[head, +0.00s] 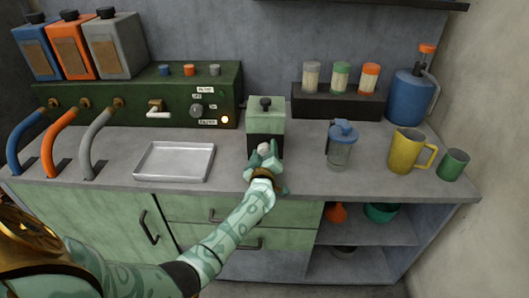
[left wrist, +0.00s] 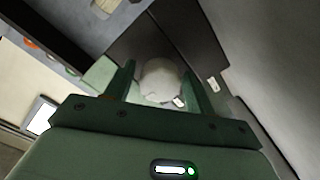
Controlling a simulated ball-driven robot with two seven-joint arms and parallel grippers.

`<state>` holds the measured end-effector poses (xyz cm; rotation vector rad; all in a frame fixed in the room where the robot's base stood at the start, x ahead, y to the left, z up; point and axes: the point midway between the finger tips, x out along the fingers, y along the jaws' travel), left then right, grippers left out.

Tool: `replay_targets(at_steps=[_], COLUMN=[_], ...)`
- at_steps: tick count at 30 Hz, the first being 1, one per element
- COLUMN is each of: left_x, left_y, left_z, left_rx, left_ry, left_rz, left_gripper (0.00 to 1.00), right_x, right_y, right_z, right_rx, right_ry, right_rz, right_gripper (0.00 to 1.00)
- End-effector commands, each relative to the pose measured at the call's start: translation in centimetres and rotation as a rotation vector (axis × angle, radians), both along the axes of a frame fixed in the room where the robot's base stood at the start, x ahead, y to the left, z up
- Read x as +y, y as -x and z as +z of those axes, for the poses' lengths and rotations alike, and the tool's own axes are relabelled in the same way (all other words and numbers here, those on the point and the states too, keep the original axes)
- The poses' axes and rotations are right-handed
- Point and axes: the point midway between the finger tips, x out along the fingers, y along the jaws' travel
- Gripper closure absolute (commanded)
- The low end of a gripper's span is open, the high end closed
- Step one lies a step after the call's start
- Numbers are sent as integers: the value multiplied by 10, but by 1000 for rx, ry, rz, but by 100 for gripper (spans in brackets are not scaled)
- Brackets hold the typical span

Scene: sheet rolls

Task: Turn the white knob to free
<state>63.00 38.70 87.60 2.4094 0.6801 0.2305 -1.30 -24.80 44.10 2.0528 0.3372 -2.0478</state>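The white knob (head: 264,148) sits on the dark lower front of a pale green box (head: 266,118) in the middle of the counter. My left gripper (head: 264,156) is right at this knob, with one finger on each side of it. In the left wrist view the round white knob (left wrist: 160,80) lies between the two fingertips, with narrow gaps showing beside it; the gripper looks open. Small white labels (left wrist: 213,85) show on the dark face near the knob, too small to read. My right gripper is not in view.
A metal tray (head: 175,161) lies left of the box. A green control panel (head: 140,98) with its own knobs and hoses stands behind. Counter just beside the box is clear.

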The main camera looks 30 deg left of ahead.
Motion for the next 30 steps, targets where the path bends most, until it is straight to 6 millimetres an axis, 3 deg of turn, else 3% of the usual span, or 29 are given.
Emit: replay_targets(at_steps=[1, 3, 4, 17, 30], left_x=[0, 0, 0, 0, -1], left_y=[0, 0, 0, 0, 1], left_z=[0, 0, 0, 0, -1], left_rx=[0, 0, 0, -37, -222], left_ry=[0, 0, 0, 63, 368], left_rz=[0, 0, 0, 0, 0], left_gripper=[61, 80, 83, 83, 83], right_x=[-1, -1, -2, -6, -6], right_y=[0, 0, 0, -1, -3], right_z=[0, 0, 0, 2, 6], right_rx=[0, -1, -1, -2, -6], right_ry=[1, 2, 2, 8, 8], right_rz=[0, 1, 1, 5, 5], right_gripper=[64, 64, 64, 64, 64])
